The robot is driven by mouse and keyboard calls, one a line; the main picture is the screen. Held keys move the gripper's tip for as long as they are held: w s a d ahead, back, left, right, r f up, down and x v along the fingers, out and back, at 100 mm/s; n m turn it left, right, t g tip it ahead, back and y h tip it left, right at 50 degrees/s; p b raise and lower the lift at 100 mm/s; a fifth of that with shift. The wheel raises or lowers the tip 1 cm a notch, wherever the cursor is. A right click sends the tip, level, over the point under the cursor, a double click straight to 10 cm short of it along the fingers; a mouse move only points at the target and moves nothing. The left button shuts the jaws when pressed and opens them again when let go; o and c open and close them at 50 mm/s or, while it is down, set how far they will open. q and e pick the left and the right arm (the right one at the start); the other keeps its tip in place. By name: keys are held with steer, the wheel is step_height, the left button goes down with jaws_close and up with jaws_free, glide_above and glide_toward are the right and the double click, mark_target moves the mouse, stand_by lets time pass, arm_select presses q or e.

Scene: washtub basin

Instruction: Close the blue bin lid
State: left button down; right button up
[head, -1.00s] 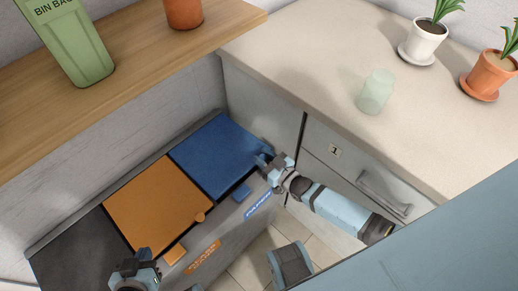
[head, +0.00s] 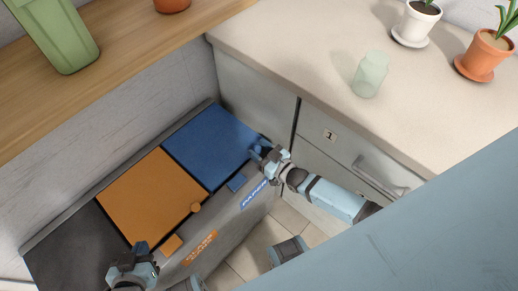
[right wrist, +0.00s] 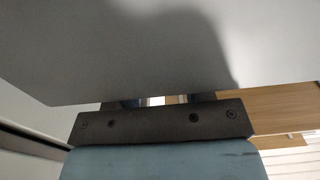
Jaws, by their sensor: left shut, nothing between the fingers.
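The blue bin lid (head: 208,147) lies flat, level with the orange lid beside it, at the far end of the bin row in the head view. Its front edge has a small blue tab (head: 236,183), above a blue label on the bin front. My right gripper (head: 259,150) is at the lid's right front corner, very close to it; whether they touch is unclear. Its finger opening is too small to judge. My left gripper (head: 141,255) is shut and empty, above the front edge near the black and orange lids. The right wrist view shows no clear blue lid.
The orange lid (head: 150,198) and black lid (head: 72,254) lie flat to the left. A beige counter (head: 290,55) with a glass (head: 370,75) and potted plants stands right, above drawers with a handle (head: 380,178). A wooden shelf (head: 125,55) overhangs behind.

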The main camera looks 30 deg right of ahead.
steer(key=shift+s+a+f, duration=0.2)
steer(key=shift+s+f, duration=0.15)
steer(key=shift+f, duration=0.15)
steer(key=shift+s+d, duration=0.2)
steer(key=shift+s, duration=0.35)
steer(key=r+p+v, duration=0.1)
steer(key=v, duration=1.1)
steer(key=shift+d, duration=0.35)
steer(key=shift+f, duration=0.1)
